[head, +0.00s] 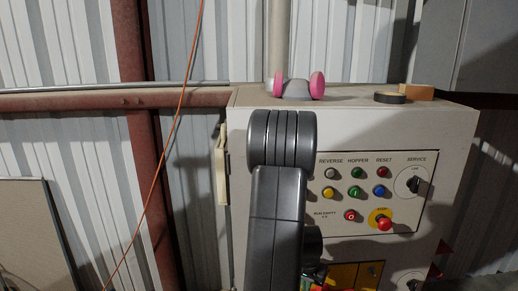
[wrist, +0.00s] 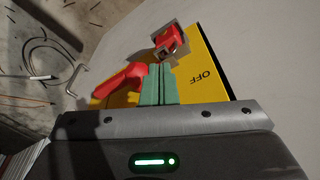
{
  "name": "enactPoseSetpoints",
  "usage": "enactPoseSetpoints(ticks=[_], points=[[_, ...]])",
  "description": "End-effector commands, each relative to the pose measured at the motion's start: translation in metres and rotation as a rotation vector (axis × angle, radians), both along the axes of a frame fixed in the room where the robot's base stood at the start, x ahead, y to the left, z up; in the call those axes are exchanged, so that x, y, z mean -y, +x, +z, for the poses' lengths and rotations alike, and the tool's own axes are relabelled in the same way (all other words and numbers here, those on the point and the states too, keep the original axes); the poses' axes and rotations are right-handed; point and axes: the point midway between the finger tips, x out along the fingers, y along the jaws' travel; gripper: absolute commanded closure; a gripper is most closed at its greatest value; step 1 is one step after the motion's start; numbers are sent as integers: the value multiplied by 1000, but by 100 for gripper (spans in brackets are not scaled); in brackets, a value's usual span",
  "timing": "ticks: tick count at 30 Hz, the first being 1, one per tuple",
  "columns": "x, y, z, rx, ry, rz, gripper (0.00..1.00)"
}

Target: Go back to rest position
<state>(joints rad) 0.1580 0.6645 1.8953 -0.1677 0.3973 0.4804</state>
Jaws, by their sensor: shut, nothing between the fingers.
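My gripper (wrist: 158,84) shows in the wrist view with its green fingers shut together and nothing between them. The fingers are in front of a yellow plate (wrist: 212,80) marked OFF. A red handle (wrist: 122,84) lies just left of the fingertips in the picture. A red part with a metal bracket (wrist: 171,42) sits beyond the tips. I cannot tell whether the fingers touch any of these. In the head view my arm stands before the cabinet (head: 250,185) and hides most of the gripper; the yellow plate (head: 371,274) shows partly at the bottom.
The cabinet's control panel (head: 340,215) has several coloured buttons and a red emergency knob (head: 384,223). Pink-cupped ear muffs (head: 295,88), a black tape roll (head: 389,97) and an orange-brown block (head: 417,91) lie on top. An orange cable (head: 168,145) hangs at left.

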Motion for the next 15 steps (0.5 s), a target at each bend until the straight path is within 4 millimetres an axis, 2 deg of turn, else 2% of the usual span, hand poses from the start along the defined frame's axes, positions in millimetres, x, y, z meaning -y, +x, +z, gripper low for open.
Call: enactPoseSetpoints(ticks=[12,15], points=[[-1,27,-49,-1,0,1,100],[-1,28,-41,1,-1,1,100]])
